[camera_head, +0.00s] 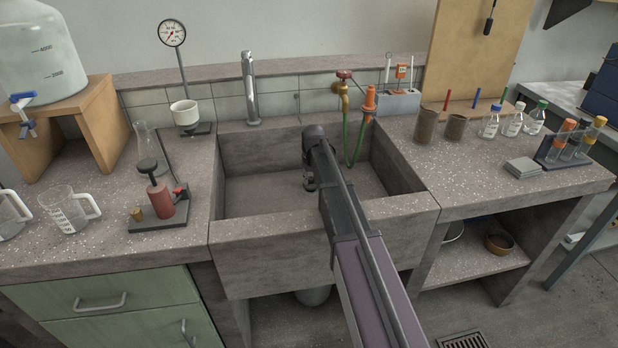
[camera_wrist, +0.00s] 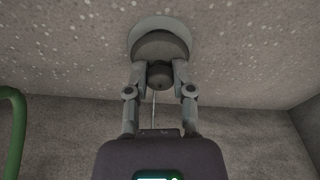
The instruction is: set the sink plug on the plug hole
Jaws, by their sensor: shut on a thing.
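My gripper (camera_head: 309,184) reaches down into the concrete sink (camera_head: 240,195). In the wrist view my gripper (camera_wrist: 159,73) is shut on the dark knob of the sink plug (camera_wrist: 160,48), a grey round disc. A pale round rim, the plug hole (camera_wrist: 138,28), shows behind the plug on the speckled sink floor. The plug covers most of the hole, a little off to the near side in this view. I cannot tell whether the plug touches the rim. In the head view my arm hides the plug and hole.
A green hose (camera_head: 358,140) hangs from the brass tap (camera_head: 344,92) into the sink's back right and also shows at the wrist view's left edge (camera_wrist: 14,125). A chrome tap (camera_head: 251,90) stands behind the sink. Sink walls surround my gripper; glassware stands on both counters.

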